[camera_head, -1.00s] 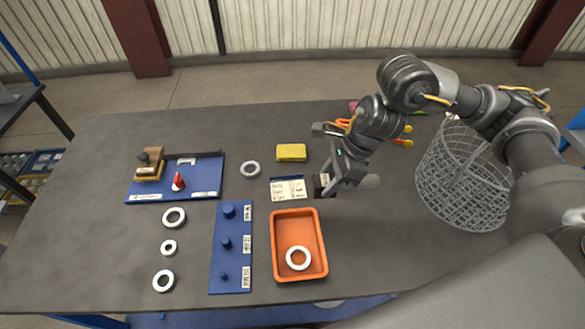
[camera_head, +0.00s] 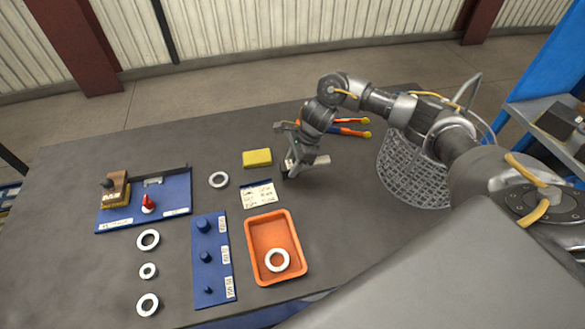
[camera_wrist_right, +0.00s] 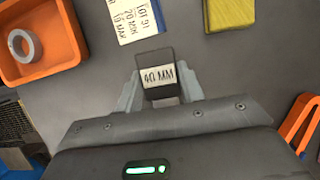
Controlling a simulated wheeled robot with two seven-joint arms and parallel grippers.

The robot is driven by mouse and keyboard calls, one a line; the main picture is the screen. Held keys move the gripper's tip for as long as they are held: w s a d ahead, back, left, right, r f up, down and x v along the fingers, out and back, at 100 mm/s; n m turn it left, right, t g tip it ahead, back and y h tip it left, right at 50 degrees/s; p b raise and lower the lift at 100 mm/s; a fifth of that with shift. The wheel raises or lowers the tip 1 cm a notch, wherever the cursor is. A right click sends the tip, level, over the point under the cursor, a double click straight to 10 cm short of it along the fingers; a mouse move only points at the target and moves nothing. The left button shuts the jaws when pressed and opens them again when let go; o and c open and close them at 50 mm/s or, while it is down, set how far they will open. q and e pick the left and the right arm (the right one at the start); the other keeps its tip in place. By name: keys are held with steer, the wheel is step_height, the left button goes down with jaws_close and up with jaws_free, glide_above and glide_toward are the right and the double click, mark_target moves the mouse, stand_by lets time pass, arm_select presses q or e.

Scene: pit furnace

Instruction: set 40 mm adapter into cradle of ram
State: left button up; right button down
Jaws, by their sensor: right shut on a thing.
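The 40 mm adapter (camera_wrist_right: 158,74), a dark block with a white "40 MM" label, is between the fingers of my right gripper (camera_wrist_right: 160,92), which is shut on it. In the head view my right gripper (camera_head: 291,167) is behind and right of the white card, and the adapter is mostly hidden. The blue board (camera_head: 172,207) at the left of the table bears a brown and yellow block (camera_head: 115,189), a small grey bracket (camera_head: 153,182) and a red-topped piece (camera_head: 148,203). I cannot tell which part is the ram's cradle. My left gripper is not in view.
An orange tray (camera_head: 252,253) holds a ring (camera_head: 277,260). A blue peg board (camera_head: 214,277), a white card (camera_head: 258,195), a yellow block (camera_head: 257,158) and several loose rings lie between. A wire basket (camera_head: 405,175) and orange-handled tool (camera_head: 350,130) are at right.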

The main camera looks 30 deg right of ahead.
steer(key=shift+w+f+p, duration=0.2)
steer(key=shift+f+p, duration=0.95)
steer(key=shift+f, duration=0.55)
steer(key=c, duration=0.9)
jaws_free()
steer(key=shift+s, duration=0.1)
steer(key=shift+d+r, duration=0.1)
